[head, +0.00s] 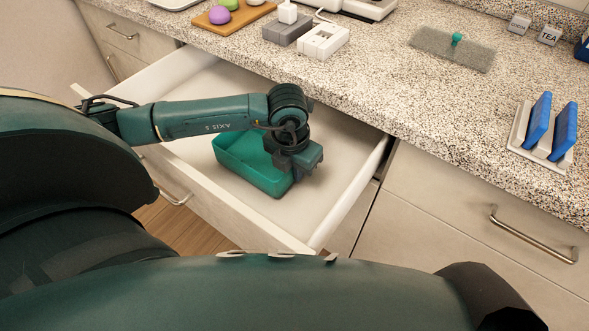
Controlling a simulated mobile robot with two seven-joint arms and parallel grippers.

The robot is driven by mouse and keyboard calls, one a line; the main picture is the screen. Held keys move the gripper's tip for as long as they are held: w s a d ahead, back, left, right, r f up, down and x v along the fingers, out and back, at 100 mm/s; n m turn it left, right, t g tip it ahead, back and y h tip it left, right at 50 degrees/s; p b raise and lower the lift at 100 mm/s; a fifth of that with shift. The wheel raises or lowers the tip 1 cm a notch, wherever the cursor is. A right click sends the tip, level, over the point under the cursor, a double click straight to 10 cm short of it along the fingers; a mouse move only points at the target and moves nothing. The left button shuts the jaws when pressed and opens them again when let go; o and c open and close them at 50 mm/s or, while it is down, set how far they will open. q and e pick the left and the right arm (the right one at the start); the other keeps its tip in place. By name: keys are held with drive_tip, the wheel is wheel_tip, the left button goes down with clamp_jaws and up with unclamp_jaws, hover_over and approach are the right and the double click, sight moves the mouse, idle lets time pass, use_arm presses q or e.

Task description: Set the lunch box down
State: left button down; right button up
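The lunch box (256,178) is a teal, open-topped box. It is inside the pulled-out white drawer (330,212), near the middle of its floor. My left gripper (303,172) is at the right end of the box, over its rim. The wrist hides that end of the box and the fingertips, so I cannot tell whether the fingers are shut on the rim. I cannot tell whether the box touches the drawer floor or is just above it. My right gripper is not in view.
The speckled counter (390,85) runs above the drawer. On it are a wooden board (240,18), a grey box (287,30), a white box (323,40), a grey mat (440,52) and a rack with blue items (540,150). The drawer floor has free room around the box.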

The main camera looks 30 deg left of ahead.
use_arm(q)
drive_tip(key=shift+f, duration=0.45)
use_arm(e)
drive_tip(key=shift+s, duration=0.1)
use_arm(q)
drive_tip(key=shift+f, duration=0.1)
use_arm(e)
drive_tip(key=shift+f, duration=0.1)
use_arm(q)
drive_tip(key=c, duration=1.6)
unclamp_jaws()
drive_tip(key=shift+c, duration=0.2)
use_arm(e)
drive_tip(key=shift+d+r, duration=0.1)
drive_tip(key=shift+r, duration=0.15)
use_arm(q)
drive_tip(key=r, duration=0.7)
drive_tip(key=s+r, duration=0.1)
drive_tip(key=r, duration=0.3)
drive_tip(key=shift+s, duration=0.1)
drive_tip(key=shift+s+r+p, duration=0.1)
drive_tip(key=shift+r+p, duration=0.2)
drive_tip(key=shift+r, duration=0.3)
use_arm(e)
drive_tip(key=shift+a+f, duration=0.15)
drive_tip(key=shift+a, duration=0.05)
